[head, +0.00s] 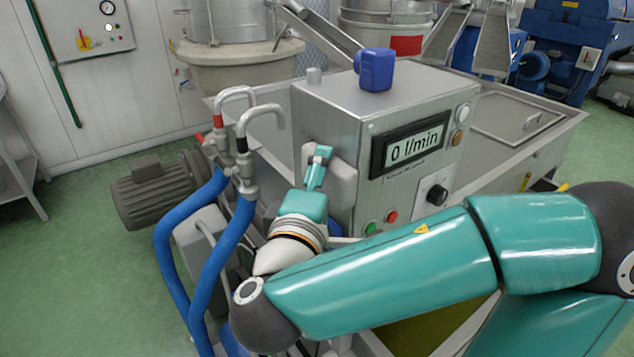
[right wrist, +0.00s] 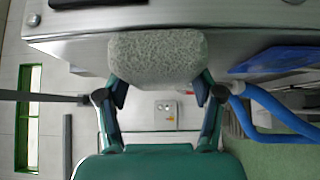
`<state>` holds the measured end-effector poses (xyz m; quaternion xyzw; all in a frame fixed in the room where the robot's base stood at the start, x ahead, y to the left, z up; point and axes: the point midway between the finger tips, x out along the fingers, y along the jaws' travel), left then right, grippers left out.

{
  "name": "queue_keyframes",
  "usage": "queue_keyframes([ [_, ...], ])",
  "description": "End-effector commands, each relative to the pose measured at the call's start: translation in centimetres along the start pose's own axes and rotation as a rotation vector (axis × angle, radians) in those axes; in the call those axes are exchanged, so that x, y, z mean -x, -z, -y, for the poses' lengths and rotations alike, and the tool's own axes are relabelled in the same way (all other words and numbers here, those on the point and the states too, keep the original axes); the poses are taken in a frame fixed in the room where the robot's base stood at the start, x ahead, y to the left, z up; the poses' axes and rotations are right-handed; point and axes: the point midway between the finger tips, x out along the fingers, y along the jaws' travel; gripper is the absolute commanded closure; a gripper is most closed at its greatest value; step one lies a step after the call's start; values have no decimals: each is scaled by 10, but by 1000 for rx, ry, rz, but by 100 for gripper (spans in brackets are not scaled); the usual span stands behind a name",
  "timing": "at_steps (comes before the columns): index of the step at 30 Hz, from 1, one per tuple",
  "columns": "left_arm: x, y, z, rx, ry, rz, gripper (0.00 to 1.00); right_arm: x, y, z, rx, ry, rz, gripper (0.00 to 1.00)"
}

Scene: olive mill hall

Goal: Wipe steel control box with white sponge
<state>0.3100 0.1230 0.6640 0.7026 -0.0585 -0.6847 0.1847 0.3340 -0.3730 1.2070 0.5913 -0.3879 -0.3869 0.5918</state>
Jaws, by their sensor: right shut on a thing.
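The steel control box (head: 321,106) stands at the middle of the head view, with a "0 l/min" display (head: 409,144) on its front. My right gripper (head: 321,165) is at the box's left side, shut on the white sponge (head: 344,184). The sponge lies against or very close to that side; I cannot tell if it touches. In the right wrist view the speckled, pale sponge (right wrist: 158,57) sits between both fingers, with the box's steel face (right wrist: 250,48) along the top. My forearm crosses in front of the box's lower part. My left gripper is not in view.
Blue hoses with metal bent pipes (head: 246,150) rise close left of my gripper. A grey motor (head: 155,190) sits behind them.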

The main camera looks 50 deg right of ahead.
Motion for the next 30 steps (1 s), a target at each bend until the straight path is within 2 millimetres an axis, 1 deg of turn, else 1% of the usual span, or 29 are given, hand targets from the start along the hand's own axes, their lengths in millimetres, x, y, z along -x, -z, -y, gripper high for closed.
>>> queue_keyframes([
  [9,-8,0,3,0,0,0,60,-19,19,1,0,0,2,61],
  [17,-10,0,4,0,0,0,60,-25,26,1,0,0,0,61],
  [30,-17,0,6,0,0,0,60,-45,52,1,1,0,0,61],
])
